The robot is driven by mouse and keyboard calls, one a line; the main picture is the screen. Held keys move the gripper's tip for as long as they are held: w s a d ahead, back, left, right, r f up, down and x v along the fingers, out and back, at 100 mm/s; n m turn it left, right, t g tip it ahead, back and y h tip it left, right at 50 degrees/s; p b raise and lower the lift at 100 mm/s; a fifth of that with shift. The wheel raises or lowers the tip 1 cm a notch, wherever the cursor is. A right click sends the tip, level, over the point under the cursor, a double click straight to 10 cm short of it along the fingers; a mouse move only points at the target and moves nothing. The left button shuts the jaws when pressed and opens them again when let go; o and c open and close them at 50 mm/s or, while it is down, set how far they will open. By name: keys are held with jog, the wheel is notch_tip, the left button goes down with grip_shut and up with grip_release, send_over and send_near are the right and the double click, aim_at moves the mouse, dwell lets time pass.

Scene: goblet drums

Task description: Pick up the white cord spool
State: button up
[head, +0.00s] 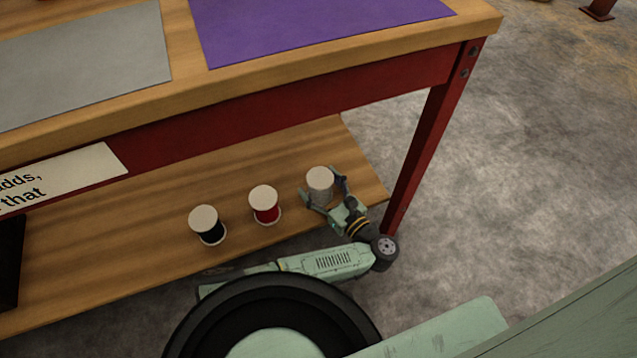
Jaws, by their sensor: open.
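The white cord spool (320,184) stands upright on the low wooden shelf under the workbench, at the right end of a row of spools. Its winding looks pale grey-white under a cream top. My gripper (324,198) is open, with one finger on the left of the spool and the other on its right. The fingers are around the spool's near side. I cannot tell whether either finger touches it.
A red spool (265,205) stands just left of the gripper, and a black spool (207,225) stands further left. The shelf (130,240) is bare around them. A red table leg (422,150) rises close to the right. The benchtop (300,64) overhangs the shelf.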

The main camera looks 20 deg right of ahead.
jog(key=shift+c, duration=0.4)
jog(key=c, duration=1.3)
jog(key=shift+r, duration=0.1)
